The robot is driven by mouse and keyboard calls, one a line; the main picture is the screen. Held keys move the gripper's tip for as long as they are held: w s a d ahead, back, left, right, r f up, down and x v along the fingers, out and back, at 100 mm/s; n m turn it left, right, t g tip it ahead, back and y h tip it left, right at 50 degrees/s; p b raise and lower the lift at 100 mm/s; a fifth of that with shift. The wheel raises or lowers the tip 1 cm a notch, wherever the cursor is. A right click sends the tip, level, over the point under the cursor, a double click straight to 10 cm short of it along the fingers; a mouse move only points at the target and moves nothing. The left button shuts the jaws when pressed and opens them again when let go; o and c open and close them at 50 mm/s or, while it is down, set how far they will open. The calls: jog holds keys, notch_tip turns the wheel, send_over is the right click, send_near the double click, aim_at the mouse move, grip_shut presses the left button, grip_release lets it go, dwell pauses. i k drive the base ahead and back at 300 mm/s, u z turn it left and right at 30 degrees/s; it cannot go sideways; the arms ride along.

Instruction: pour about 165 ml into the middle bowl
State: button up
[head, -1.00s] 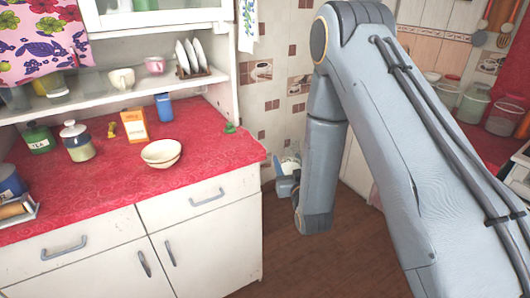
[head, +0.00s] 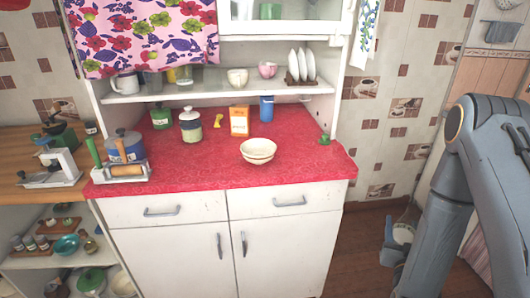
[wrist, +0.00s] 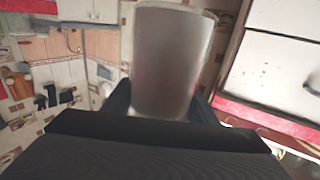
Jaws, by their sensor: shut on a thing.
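In the wrist view my gripper (wrist: 165,112) is shut on a tall, translucent cup (wrist: 168,60) with a greyish-brown look. What is inside the cup cannot be told clearly. In the head view the gripper and cup are out of sight; only my arm shows at the right edge. A cream bowl (head: 258,149) stands on the red counter (head: 205,180), right of centre near the front. It looks like two bowls stacked, but I cannot be sure. No other bowl stands beside it on this counter, so I cannot tell which is the middle bowl.
Behind the bowl stand an orange box (head: 239,121), a blue container (head: 267,107) and a lidded jar (head: 190,125). A green canister (head: 161,116) is farther left. The counter's front is mostly clear; a shelf overhangs the back.

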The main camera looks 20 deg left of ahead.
aim_at(257, 151)
jog(key=u, duration=2.5)
jog(key=k, duration=0.35)
jog(key=z, duration=2.05)
